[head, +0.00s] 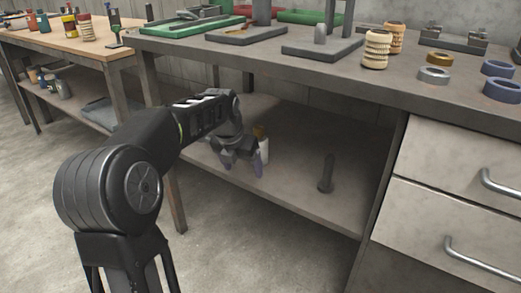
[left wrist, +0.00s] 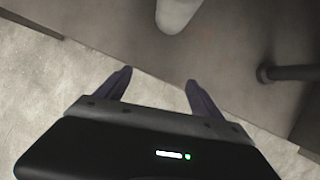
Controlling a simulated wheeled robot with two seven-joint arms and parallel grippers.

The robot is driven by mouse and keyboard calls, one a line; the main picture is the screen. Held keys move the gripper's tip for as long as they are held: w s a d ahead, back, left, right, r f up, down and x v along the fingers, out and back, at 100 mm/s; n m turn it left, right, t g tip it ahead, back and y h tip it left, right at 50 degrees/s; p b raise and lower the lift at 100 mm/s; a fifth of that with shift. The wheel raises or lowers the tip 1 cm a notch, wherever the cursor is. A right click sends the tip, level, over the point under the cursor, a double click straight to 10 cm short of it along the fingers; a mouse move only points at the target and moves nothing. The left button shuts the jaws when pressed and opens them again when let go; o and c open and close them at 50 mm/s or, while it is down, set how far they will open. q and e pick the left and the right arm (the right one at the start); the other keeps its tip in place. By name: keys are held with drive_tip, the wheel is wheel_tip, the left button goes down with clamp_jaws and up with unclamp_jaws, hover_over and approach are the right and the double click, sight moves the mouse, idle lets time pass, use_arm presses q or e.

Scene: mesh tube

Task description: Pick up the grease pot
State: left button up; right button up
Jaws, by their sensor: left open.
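A small white pot with a brownish-yellow top, which looks like the grease pot (head: 264,150), stands on the lower shelf under the grey bench. My left gripper partly hides it in the head view. In the left wrist view a pale rounded object, apparently the same pot (left wrist: 174,14), shows at the top edge, beyond the fingertips and cut off by the frame. My left gripper (head: 243,166) is open and empty, in front of the pot near the shelf's front edge. Its two purple-grey fingers also show in the left wrist view (left wrist: 158,80). My right gripper is in neither view.
A dark upright rod with a wider base (head: 326,174) stands on the lower shelf (head: 290,196) to the right of the pot. The bench top (head: 350,75) overhangs the shelf. Drawers (head: 450,165) close off the right side. The shelf between pot and rod is clear.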

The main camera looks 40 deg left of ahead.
sight(263, 142)
use_arm(q)
drive_tip(key=w, duration=0.2)
drive_tip(key=w+a, duration=0.1)
drive_tip(key=w, duration=0.1)
drive_tip(key=shift+w+a+f+b, duration=0.1)
drive_tip(key=shift+w+b, duration=0.1)
drive_tip(key=shift+b, duration=0.1)
drive_tip(key=shift+w+a+r+p, duration=0.1)
drive_tip(key=shift+w+a+p, duration=0.05)
drive_tip(key=shift+w+p, duration=0.35)
drive_tip(key=shift+w+a+r+p, duration=0.1)
drive_tip(key=shift+w+p, duration=0.15)
drive_tip(key=shift+w, duration=0.3)
drive_tip(key=shift+w+f, duration=0.1)
drive_tip(key=shift+w, duration=0.15)
